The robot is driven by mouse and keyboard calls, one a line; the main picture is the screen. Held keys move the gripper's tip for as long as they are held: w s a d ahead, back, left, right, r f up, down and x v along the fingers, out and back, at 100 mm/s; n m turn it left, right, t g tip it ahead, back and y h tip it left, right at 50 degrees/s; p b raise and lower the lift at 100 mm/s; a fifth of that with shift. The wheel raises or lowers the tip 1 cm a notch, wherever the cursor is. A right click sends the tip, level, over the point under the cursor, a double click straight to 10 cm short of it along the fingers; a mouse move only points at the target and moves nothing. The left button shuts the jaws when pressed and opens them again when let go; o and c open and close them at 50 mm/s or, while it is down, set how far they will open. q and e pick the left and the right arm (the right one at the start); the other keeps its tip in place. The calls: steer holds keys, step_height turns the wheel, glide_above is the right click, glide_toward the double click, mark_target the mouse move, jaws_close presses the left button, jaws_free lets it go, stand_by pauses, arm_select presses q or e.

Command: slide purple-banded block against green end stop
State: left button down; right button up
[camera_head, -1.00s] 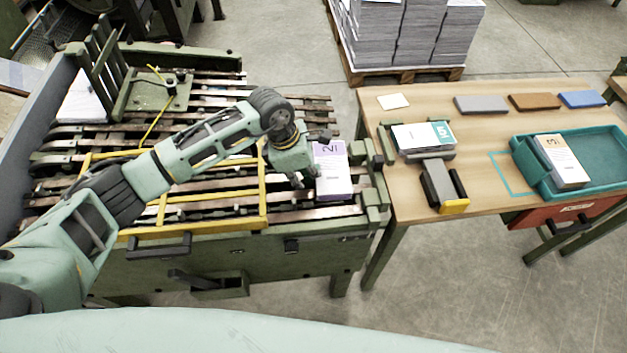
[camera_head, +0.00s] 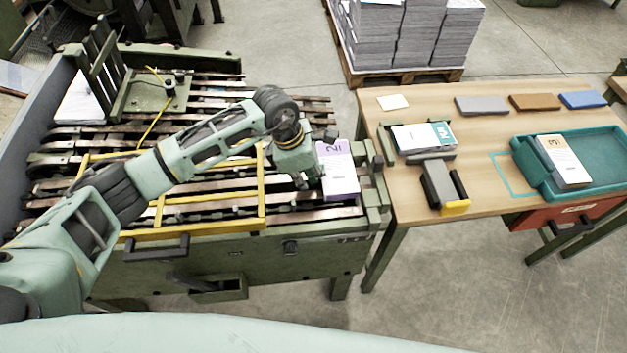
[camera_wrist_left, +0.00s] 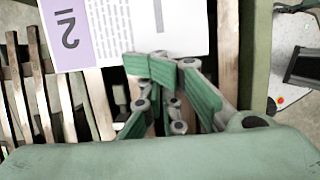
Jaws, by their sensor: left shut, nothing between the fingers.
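The purple-banded block (camera_head: 339,168), a white-topped stack marked 2, lies flat on the slatted bed at its right end. The green end stop (camera_head: 374,190) stands just right of it; a narrow gap seems to show between them, but contact is hard to judge. My left gripper (camera_head: 303,183) is shut and empty, low at the block's left side. In the left wrist view the closed fingers (camera_wrist_left: 165,75) are right at the block's (camera_wrist_left: 120,28) near edge and look in contact with it. My right gripper is not in view.
A yellow frame (camera_head: 262,190) lies on the slats left of the gripper. A wooden table (camera_head: 470,150) beyond the stop holds a teal tray (camera_head: 600,150) with another stack, a clamp-like fixture (camera_head: 440,185) and coloured blocks. A pallet of paper (camera_head: 405,40) stands behind.

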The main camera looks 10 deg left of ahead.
arm_select(q)
steer(key=shift+a, duration=0.15)
step_height(320, 180, up, 7)
steer(key=p, duration=0.4)
stand_by(0.4)
stand_by(0.4)
